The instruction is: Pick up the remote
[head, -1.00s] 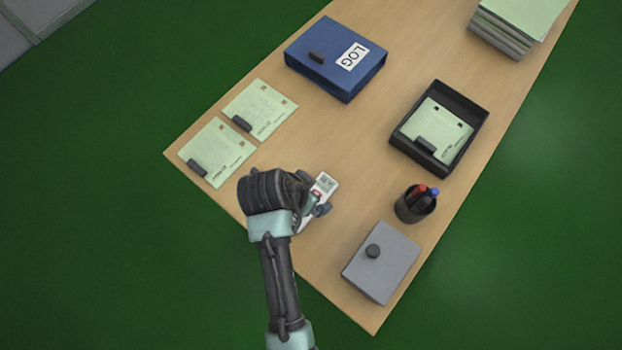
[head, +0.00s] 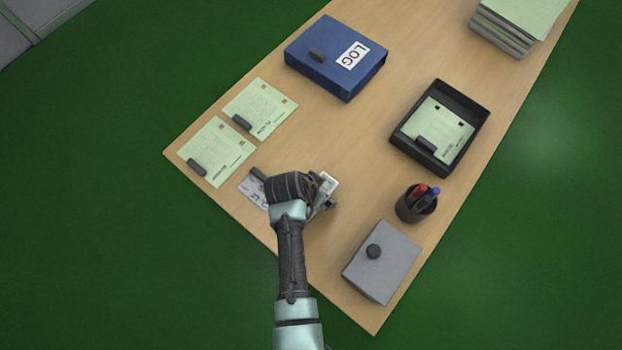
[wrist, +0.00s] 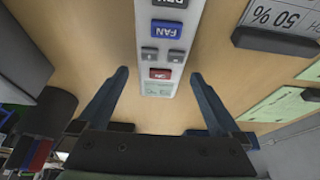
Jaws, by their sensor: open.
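The remote (wrist: 163,60) is a white handset with blue, grey and red buttons, lying on the wooden table (wrist: 235,60). In the wrist view it runs from the top edge down between my two fingers, and its far end is out of frame. In the head view only one end of the remote (head: 329,184) shows past my wrist; the rest is hidden. My gripper (wrist: 160,78) is open, with one dark finger on each side of the remote and a gap on both sides. I cannot tell its height above the table.
A pen cup (head: 415,207) and a grey box (head: 381,262) stand right of my gripper. A white card (head: 254,190) and green sheets (head: 216,152) lie left.

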